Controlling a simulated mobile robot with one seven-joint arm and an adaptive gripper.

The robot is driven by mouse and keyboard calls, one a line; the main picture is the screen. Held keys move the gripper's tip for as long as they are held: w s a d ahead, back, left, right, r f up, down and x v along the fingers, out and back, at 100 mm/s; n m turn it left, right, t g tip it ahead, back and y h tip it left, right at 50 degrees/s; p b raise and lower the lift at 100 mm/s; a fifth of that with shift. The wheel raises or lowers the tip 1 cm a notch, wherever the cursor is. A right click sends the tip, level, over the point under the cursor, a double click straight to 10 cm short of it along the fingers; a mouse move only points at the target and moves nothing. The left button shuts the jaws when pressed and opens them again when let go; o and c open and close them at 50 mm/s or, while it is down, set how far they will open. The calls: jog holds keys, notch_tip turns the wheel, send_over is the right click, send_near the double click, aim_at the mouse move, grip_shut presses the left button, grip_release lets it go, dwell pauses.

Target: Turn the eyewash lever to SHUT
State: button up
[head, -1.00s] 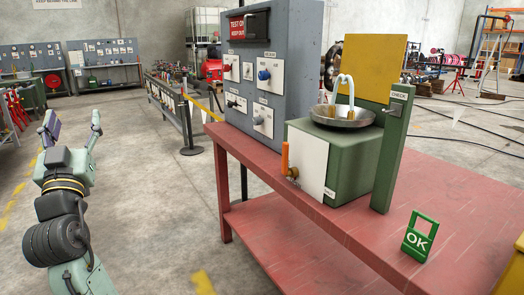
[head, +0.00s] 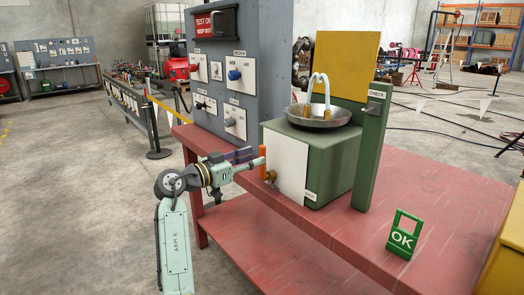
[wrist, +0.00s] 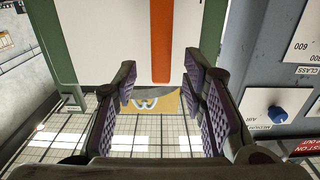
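The orange eyewash lever (head: 262,161) stands upright on a brass valve (head: 270,176) at the front of the green eyewash box (head: 335,160). A white panel is behind it. My gripper (head: 250,159) is just left of the lever at about its height. In the wrist view the lever (wrist: 160,40) hangs from the top edge, in line with the gap between my fingers. My gripper (wrist: 160,78) is open there, with purple ridged pads apart and nothing held. The lever appears beyond the fingertips; contact is not visible. The valve is outside the wrist view.
A steel bowl (head: 320,117) with a white spout sits on the box. A grey control panel (head: 225,70) with knobs stands close behind my gripper. A green OK tag (head: 402,236) stands on the red bench (head: 350,235). A yellow board (head: 340,65) rises behind the bowl.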

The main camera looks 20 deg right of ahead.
aim_at(260, 155)
jog(key=p+x, duration=0.1)
jog(key=x, duration=0.3)
jog(key=shift+w+d, duration=0.15)
jog(key=shift+d, duration=0.2)
grip_shut()
dwell(0.6)
